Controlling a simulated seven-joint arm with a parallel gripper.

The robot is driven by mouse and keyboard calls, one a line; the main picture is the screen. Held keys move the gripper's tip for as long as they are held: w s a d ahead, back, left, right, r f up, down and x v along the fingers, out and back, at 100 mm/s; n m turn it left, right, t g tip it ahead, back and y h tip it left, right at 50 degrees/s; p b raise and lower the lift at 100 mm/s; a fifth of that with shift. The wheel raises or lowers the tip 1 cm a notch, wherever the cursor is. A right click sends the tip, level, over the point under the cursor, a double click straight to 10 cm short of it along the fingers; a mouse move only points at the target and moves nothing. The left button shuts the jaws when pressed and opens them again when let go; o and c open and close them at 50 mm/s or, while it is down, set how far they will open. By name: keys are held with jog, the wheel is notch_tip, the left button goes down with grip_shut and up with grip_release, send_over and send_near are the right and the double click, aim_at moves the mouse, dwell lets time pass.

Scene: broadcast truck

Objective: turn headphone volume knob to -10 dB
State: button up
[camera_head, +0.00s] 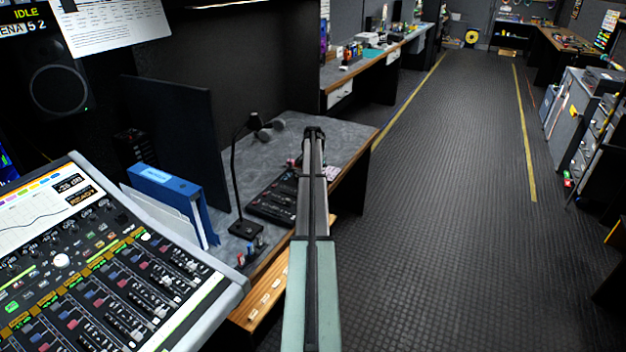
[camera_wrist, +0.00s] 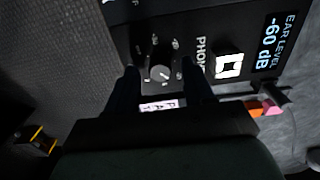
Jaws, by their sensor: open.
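The headphone knob (camera_wrist: 160,74) is a small round dark knob with a grey top on a black panel (camera_wrist: 215,25). Marks ring it, too small to read. Beside it is the partly hidden word "PHON". A display (camera_wrist: 271,42) on the panel reads "EAR LEVEL -60 dB". My gripper (camera_wrist: 160,82) is open, with one dark finger on each side of the knob in the wrist view. A gap shows between knob and fingers; I cannot tell the height of the fingertips. In the head view my gripper (camera_head: 314,133) is over the desk beside the black panel (camera_head: 272,200); the knob is hidden there.
A white square button (camera_wrist: 229,66) lies right of the knob. A gooseneck microphone (camera_head: 236,180) stands left of the panel. A blue binder (camera_head: 170,190) and a mixing console (camera_head: 110,270) are further left. The aisle floor (camera_head: 440,200) at right is clear.

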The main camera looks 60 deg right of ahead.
notch_tip(320, 180, up, 13)
jog(key=shift+r, duration=0.2)
dwell(0.3)
jog(key=shift+f, duration=0.1)
dwell(0.4)
